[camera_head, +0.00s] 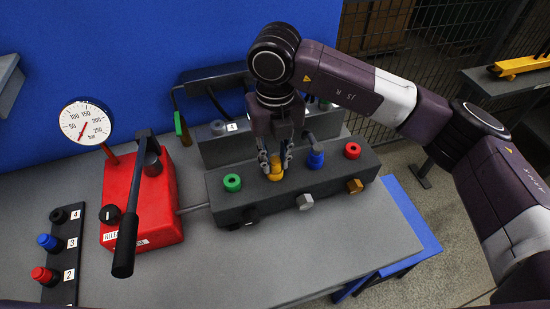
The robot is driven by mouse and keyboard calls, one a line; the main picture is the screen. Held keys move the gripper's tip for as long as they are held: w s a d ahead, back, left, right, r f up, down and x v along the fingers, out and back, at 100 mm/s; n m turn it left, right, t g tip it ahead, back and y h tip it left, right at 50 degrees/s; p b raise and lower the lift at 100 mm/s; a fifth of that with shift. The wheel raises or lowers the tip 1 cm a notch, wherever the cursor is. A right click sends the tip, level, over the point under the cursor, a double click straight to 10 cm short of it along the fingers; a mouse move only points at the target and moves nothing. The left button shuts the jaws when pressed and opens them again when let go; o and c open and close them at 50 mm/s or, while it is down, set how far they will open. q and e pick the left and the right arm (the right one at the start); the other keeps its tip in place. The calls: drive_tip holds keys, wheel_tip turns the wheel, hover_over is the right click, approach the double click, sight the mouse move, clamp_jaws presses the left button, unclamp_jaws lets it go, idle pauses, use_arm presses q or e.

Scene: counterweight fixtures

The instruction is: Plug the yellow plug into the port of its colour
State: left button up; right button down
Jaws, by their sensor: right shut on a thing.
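The yellow piece (275,174) shows between and just below the fingertips of my right gripper (276,162), at the top of the dark grey port block (330,189). The gripper points down from above and is shut on the yellow plug. The fingers hide most of it, so I cannot tell where plug ends and yellow port begins, or how deep the plug sits. On the same block, a green port (232,183) is to the left, and a blue fitting (316,159) and a red port (352,151) are to the right. My left gripper is not in view.
A red pump box (125,200) with a black lever (127,230) and a gauge (86,122) stands left. A numbered black rack (61,250) holds red, blue and black pieces. A dark fixture (215,150) stands behind the block. The grey table (300,250) in front is clear.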

sight(275, 160)
drive_tip(key=shift+s+f, duration=0.1)
drive_tip(key=shift+f, duration=0.15)
drive_tip(key=c, duration=2.1)
unclamp_jaws()
drive_tip(key=o, duration=0.4)
drive_tip(key=shift+o, duration=0.2)
drive_tip(key=shift+r, duration=0.1)
drive_tip(key=shift+r+p, duration=2.15)
drive_tip(key=shift+r, duration=2.85)
